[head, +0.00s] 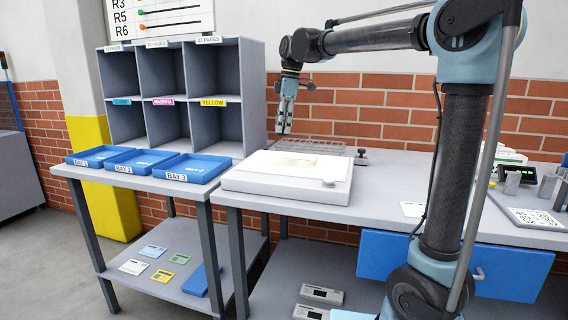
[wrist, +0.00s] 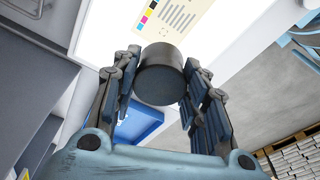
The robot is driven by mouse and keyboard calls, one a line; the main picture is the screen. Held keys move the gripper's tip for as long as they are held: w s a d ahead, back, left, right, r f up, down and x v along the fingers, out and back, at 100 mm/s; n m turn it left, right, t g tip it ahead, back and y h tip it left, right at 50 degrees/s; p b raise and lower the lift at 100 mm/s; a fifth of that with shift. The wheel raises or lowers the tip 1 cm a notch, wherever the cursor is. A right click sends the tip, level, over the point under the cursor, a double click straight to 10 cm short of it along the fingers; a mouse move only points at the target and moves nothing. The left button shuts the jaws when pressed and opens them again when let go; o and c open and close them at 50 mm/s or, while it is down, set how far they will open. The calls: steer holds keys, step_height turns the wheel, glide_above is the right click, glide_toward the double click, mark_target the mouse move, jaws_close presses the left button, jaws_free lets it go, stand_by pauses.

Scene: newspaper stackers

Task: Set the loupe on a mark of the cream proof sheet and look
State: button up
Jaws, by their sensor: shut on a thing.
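My gripper (head: 284,118) points down near the back left of the white light table in the head view. In the wrist view my gripper (wrist: 160,85) is shut on a dark cylindrical loupe (wrist: 160,75), with a finger on each side. The cream proof sheet (head: 297,162) lies on the light table (head: 245,180). Part of the proof sheet (wrist: 190,30) shows beyond the loupe in the wrist view, with a strip of coloured marks and lines of print. The loupe appears apart from the sheet, held above the bench.
Blue trays stand left of the light table, the nearest labelled BAY 3 (head: 188,168). A grey pigeonhole rack (head: 246,90) rises behind them. A clear rack (head: 318,146) sits behind the light table. A printed card (head: 537,218) and small metal pieces are at right.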

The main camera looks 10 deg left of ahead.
mark_target(282, 161)
steer(key=shift+f, duration=4.95)
steer(key=o, duration=1.1)
steer(key=shift+f, duration=0.1)
steer(key=r, duration=0.4)
steer(key=d+r, duration=0.1)
steer(key=r, duration=0.7)
steer(key=shift+w+d+r, duration=0.1)
steer(key=shift+w+d, duration=0.15)
steer(key=shift+d, duration=0.1)
